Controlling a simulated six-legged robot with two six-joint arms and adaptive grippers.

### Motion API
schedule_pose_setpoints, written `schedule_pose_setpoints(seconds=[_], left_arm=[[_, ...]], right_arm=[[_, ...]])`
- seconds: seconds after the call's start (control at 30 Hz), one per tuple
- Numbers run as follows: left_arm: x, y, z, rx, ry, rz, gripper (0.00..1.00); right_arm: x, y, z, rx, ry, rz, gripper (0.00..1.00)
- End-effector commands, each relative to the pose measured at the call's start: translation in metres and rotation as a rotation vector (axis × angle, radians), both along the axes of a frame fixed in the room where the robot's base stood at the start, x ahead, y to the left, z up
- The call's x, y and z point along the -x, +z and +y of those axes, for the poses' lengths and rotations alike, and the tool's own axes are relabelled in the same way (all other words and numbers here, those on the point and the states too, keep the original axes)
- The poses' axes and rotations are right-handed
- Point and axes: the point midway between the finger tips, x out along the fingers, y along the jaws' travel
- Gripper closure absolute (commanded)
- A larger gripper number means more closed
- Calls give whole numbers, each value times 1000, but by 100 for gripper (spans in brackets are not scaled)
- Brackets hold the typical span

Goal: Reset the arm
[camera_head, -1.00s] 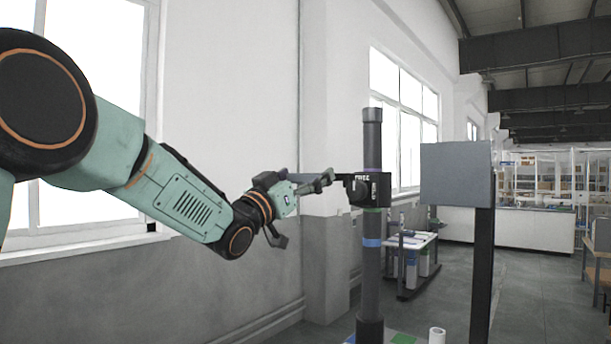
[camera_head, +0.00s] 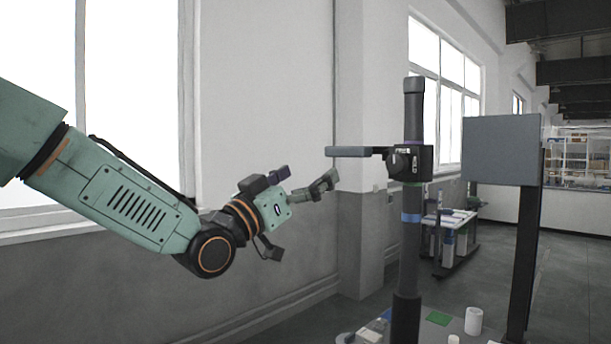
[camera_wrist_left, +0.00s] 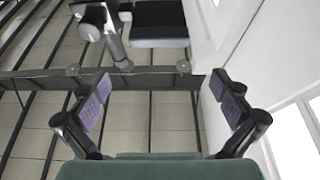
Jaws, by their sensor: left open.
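My left arm comes in from the left, and its left gripper (camera_head: 303,180) is open and empty. In the left wrist view the two fingers (camera_wrist_left: 165,97) stand wide apart with purple pads and nothing between them. To the right of the gripper stands a dark lift column (camera_head: 412,250) with a black clamp (camera_head: 409,162) and a flat grey bar (camera_head: 357,151) sticking out left. The fingertips are below and left of this bar, with a visible gap between them in the head view. My right gripper is not in view.
A grey panel on a dark post (camera_head: 502,150) stands right of the column. A white cup (camera_head: 473,320) and a green patch (camera_head: 438,318) are near the column's foot. A wall with windows runs behind the arm. A table (camera_head: 455,235) stands farther back.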

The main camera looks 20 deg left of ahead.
Motion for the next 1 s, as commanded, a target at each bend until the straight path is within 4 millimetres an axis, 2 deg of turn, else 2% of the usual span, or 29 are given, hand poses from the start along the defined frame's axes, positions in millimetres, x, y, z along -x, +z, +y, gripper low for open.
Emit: schedule_pose_setpoints(seconds=[0.67,0.87,1.0], left_arm=[[2,-1,0,-2,0,-1,0],[-12,5,-5,-7,0,0,0],[-30,11,-12,-9,0,1,0]], right_arm=[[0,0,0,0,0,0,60],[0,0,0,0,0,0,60],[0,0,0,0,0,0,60]])
